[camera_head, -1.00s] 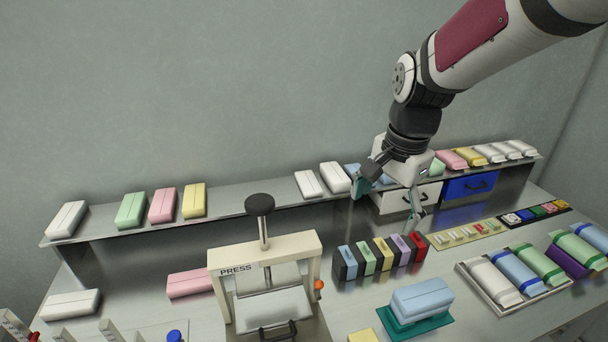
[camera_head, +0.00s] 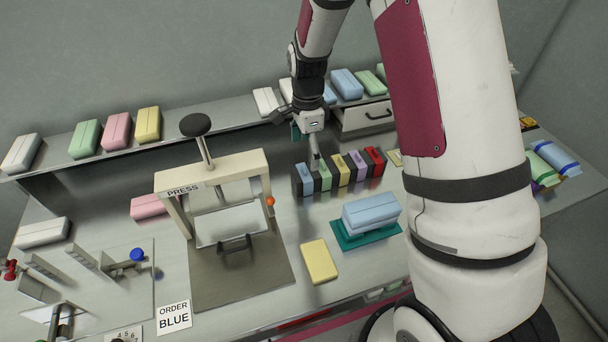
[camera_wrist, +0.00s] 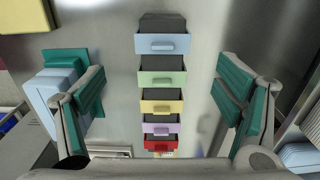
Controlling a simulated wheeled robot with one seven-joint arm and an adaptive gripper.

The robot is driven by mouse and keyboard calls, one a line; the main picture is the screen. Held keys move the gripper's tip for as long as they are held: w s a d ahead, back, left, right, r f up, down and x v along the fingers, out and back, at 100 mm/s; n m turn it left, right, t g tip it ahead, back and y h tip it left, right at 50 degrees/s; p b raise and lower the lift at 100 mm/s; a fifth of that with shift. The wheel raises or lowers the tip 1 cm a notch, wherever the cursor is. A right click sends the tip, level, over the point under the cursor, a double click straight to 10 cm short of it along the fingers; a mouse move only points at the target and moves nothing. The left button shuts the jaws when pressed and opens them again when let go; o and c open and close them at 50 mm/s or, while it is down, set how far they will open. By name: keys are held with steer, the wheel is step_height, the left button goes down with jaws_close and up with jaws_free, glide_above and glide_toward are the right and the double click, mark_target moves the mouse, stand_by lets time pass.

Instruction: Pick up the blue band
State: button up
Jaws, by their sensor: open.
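A row of small coloured pieces with raised tabs in dark holders stands on the bench. The light-blue piece (camera_head: 305,180) is at its left end and shows at the top in the wrist view (camera_wrist: 165,43); I take it as the blue band. Green (camera_wrist: 162,77), yellow (camera_wrist: 162,107), purple and red pieces follow. My gripper (camera_head: 306,150) is above and behind the row's left part. In the wrist view its fingers (camera_wrist: 160,90) are wide apart on either side of the row, with nothing between the pads. The height gap cannot be told.
A yellow block (camera_head: 319,262) lies in front. The press (camera_head: 210,175) stands to the left. A back shelf (camera_head: 230,114) holds several packs. A card (camera_head: 174,316) reads ORDER BLUE.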

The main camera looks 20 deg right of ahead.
mark_target(304, 172)
steer(key=shift+w+a+f+p, duration=0.1)
steer(key=shift+f+p, duration=0.1)
steer(key=shift+f, duration=0.9)
steer(key=shift+a+f+p, duration=0.1)
steer(key=shift+f+p, duration=0.05)
steer(key=shift+f, duration=1)
steer(key=shift+w+a+f+p, duration=0.1)
steer(key=shift+f+p, duration=0.1)
steer(key=shift+f, duration=0.9)
steer(key=c, duration=0.8)
